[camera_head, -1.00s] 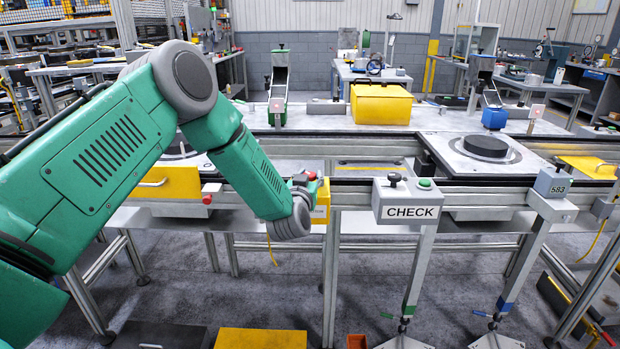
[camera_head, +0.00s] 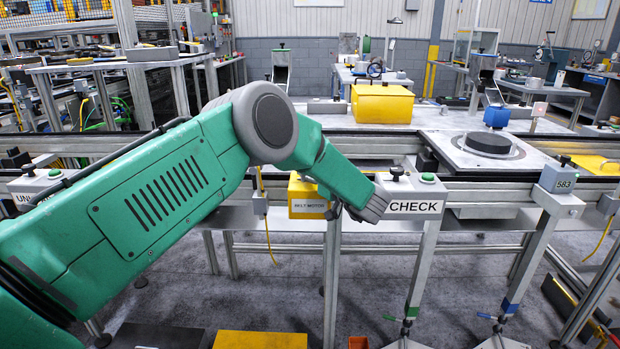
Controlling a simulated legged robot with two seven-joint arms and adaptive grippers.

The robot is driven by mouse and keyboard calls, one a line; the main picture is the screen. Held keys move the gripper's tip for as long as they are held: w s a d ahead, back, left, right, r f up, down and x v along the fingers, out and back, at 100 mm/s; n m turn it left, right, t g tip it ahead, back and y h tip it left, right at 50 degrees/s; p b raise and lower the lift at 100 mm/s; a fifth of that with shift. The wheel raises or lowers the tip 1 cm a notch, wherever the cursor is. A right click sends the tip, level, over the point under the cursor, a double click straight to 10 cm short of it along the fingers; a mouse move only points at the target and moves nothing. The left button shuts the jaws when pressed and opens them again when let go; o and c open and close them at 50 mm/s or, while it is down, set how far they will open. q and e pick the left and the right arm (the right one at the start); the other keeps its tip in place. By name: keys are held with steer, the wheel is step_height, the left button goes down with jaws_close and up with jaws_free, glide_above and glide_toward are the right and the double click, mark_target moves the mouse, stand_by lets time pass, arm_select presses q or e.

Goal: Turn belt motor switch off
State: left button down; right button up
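The yellow belt motor box (camera_head: 307,201) hangs at the front edge of the conveyor, left of the CHECK box. Its label, partly legible, reads BELT MOTOR. My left arm crosses over its top, so the switch on it is hidden and its position cannot be told. My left gripper (camera_head: 334,210) shows only as a small dark part beside the box's right side, mostly hidden behind my green wrist. Whether its fingers are open or shut does not show, nor whether it touches the box. My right gripper is not in view.
The CHECK box (camera_head: 410,198), with a black knob and green button, stands close to my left wrist. A grey box marked 583 (camera_head: 558,179) is farther right. A round black part (camera_head: 488,144) lies on the pallet behind.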

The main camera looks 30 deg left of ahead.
arm_select(q)
steer(key=shift+w+r+n+g+y+b, duration=0.1)
steer(key=shift+r+n+g+y+b, duration=0.2)
steer(key=shift+n+g+b, duration=0.45)
steer(key=shift+r, duration=0.1)
steer(key=c, duration=1.1)
jaws_free()
steer(key=shift+d, duration=0.35)
steer(key=shift+d, duration=0.1)
steer(key=shift+d+f, duration=0.2)
steer(key=shift+d, duration=0.05)
steer(key=v, duration=1.1)
steer(key=shift+d, duration=0.35)
